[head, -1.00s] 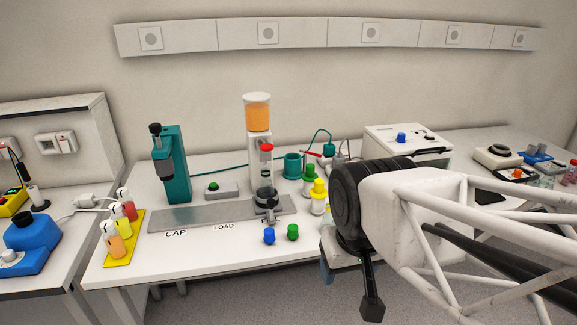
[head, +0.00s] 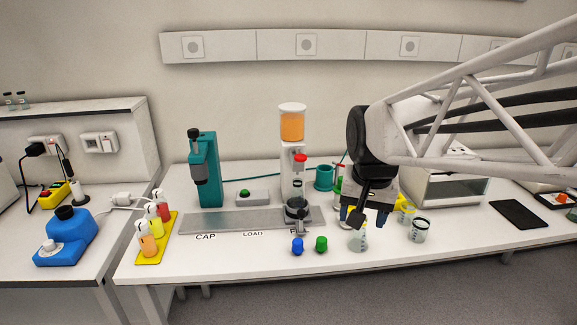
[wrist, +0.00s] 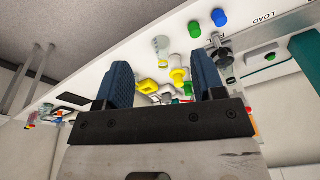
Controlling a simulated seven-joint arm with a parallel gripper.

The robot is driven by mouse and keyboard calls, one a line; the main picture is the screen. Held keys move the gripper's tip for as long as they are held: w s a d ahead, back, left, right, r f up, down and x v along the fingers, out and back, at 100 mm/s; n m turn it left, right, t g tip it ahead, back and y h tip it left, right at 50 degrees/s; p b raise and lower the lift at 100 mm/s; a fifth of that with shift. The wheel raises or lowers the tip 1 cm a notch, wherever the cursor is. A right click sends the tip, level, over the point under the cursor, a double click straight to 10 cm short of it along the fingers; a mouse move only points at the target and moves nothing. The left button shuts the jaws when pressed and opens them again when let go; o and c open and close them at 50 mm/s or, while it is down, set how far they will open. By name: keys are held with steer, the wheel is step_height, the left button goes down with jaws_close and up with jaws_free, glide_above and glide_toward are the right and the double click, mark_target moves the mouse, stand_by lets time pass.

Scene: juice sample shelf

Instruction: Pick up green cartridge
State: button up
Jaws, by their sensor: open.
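A small green cylinder (head: 321,243), which looks like the green cartridge, stands near the front edge of the table, right of a similar blue one (head: 297,246). In the wrist view the green cylinder (wrist: 194,29) is at the top, beyond my fingers, next to the blue one (wrist: 219,18). My gripper (head: 363,216) is open and empty, above the table to the right of the green cylinder. Its two blue fingers are wide apart in the wrist view (wrist: 162,75). A second green-topped item (wrist: 188,88) stands by yellow ones; my arm mostly hides it in the head view.
Clear cups (head: 420,230) stand right of and below my gripper. A dispenser with an orange tank (head: 292,125) stands behind the green cylinder on a grey plate (head: 235,221). Capped bottles stand on a yellow tray (head: 157,252) at left. The front table strip left of the blue cylinder is clear.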

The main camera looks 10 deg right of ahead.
steer(key=w+d+f+m, duration=0.2)
steer(key=w+f+m, duration=0.1)
steer(key=w, duration=0.9)
steer(key=w+d+f+m+g, duration=0.1)
steer(key=w+d+f+m, duration=0.1)
steer(key=w, duration=1.1)
steer(key=w+d+f+m+g, duration=0.1)
steer(key=w+d+f+m, duration=0.2)
steer(key=w, duration=1)
steer(key=shift+d+f+m, duration=0.15)
steer(key=shift+d+m, duration=0.15)
steer(key=shift+m, duration=0.35)
steer(key=shift+d+f+m, duration=0.15)
steer(key=shift+d+m, duration=0.1)
steer(key=shift+m, duration=0.4)
steer(key=shift+w+d+f, duration=0.1)
steer(key=shift+w+f, duration=0.15)
steer(key=shift+w, duration=0.15)
steer(key=shift+f, duration=1.3)
steer(key=shift+f, duration=2.6)
